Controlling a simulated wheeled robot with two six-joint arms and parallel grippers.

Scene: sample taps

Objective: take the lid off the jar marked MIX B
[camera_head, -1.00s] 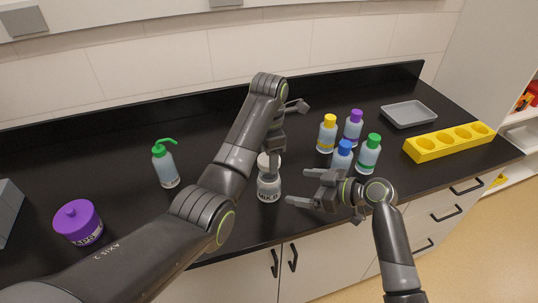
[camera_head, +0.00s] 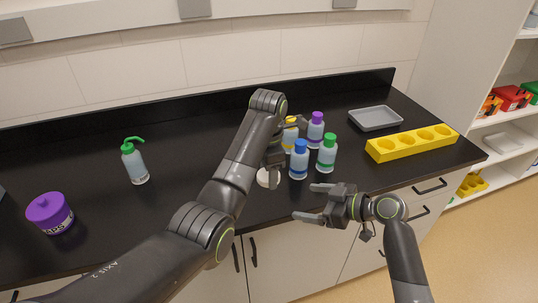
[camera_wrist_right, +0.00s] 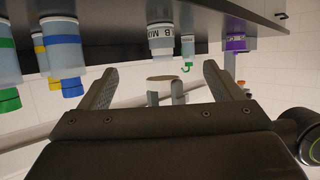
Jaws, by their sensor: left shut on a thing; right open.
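The MIX B jar (camera_wrist_right: 161,40) is white with a grey label and shows inverted in the right wrist view. In the head view my left arm hides it. A pale round lid (camera_head: 266,179) is apart from the jar, held by my left gripper (camera_head: 272,163), which is shut on it. The lid also shows as a beige disc in the right wrist view (camera_wrist_right: 163,78), with a gap between it and the jar. My right gripper (camera_head: 315,203) is open and empty by the counter's front edge, right of the lid.
Blue (camera_head: 299,160), green (camera_head: 327,154), purple (camera_head: 315,130) and yellow-capped (camera_head: 290,135) bottles crowd close right of my left gripper. A grey tray (camera_head: 376,119) and yellow rack (camera_head: 412,144) stand farther right. A green-topped wash bottle (camera_head: 134,162) and purple jar (camera_head: 50,213) stand left.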

